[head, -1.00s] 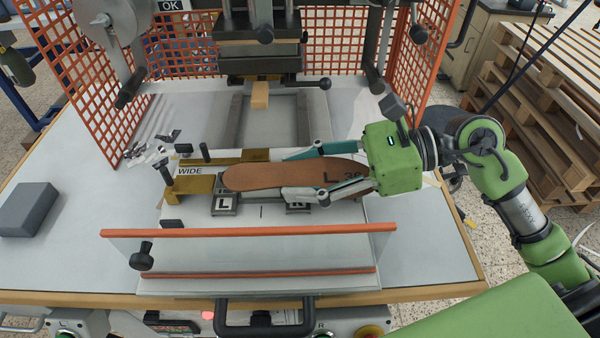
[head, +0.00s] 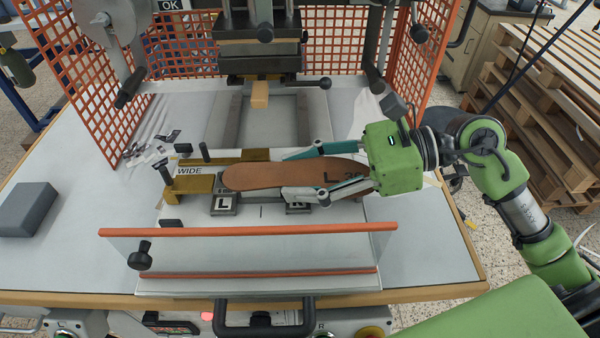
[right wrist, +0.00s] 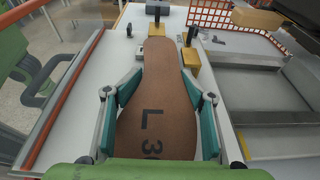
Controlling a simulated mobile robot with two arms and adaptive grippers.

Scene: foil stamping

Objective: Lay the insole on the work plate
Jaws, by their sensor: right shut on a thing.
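The insole (head: 262,177) is a flat brown sole shape marked "L" and a partly hidden number. It lies lengthwise left to right over the pale work plate (head: 240,242), its rounded end near the brass stop marked WIDE (head: 196,185). My right gripper (head: 303,174) is shut on the insole, with one finger along each long edge near its right end. In the right wrist view, the insole (right wrist: 157,95) stretches away between the fingers (right wrist: 162,75). It partly covers the blocks marked L (head: 223,203) and R. I cannot tell whether it touches them. My left gripper is not in view.
A clear guard with orange rails (head: 250,231) stands along the front of the plate. The press head (head: 259,50) hangs behind, between orange mesh screens (head: 95,92). A grey block (head: 27,208) lies at the left. The table's right front corner is clear.

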